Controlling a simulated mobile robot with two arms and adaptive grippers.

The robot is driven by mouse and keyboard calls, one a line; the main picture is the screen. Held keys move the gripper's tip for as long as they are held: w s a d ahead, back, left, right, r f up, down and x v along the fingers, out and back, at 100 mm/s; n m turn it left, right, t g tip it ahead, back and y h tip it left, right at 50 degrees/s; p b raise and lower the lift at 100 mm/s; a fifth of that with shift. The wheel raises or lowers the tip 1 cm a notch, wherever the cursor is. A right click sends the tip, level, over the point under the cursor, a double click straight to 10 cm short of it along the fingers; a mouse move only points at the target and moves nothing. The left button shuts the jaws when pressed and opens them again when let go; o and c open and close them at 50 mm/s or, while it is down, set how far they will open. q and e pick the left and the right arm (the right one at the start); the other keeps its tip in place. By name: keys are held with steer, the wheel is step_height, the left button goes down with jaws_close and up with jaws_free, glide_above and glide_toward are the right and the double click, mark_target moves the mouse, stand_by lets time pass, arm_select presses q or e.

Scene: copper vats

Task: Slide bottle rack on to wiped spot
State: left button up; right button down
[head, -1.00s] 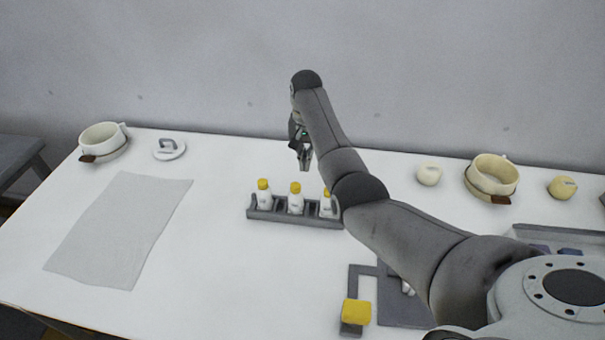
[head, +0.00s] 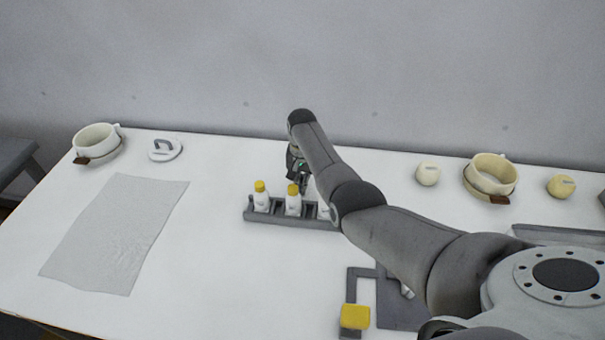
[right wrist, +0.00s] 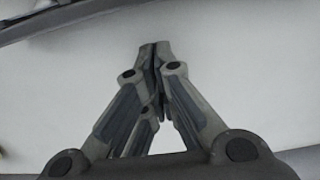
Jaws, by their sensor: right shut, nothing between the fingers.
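The grey bottle rack (head: 290,222) stands on the white table, holding white bottles with yellow caps; the left bottle (head: 261,198) and middle bottle (head: 293,202) show clearly. The right bottle is mostly hidden by my right arm. My right gripper (head: 299,186) is low at the rack's far side, behind the middle bottle; whether it touches the rack I cannot tell. In the right wrist view its fingers (right wrist: 153,50) are together and empty above a pale surface. A grey cloth-like sheet (head: 115,232) lies flat at left. No wiped spot stands out. My left gripper is out of view.
A cream pot (head: 97,141) and a white lid (head: 165,150) are at the back left. A round cream object (head: 428,173) and another pot (head: 490,176) are at the back right. A yellow block (head: 355,316) is at the front. The table between sheet and rack is clear.

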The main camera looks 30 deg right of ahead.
steer(key=shift+s+a+r+p, duration=0.25)
steer(key=shift+s+a+p, duration=0.3)
steer(key=shift+s, duration=0.15)
steer(key=shift+s+a+f+p, duration=0.2)
steer(key=shift+s+a+p, duration=0.1)
steer(key=shift+s, duration=0.1)
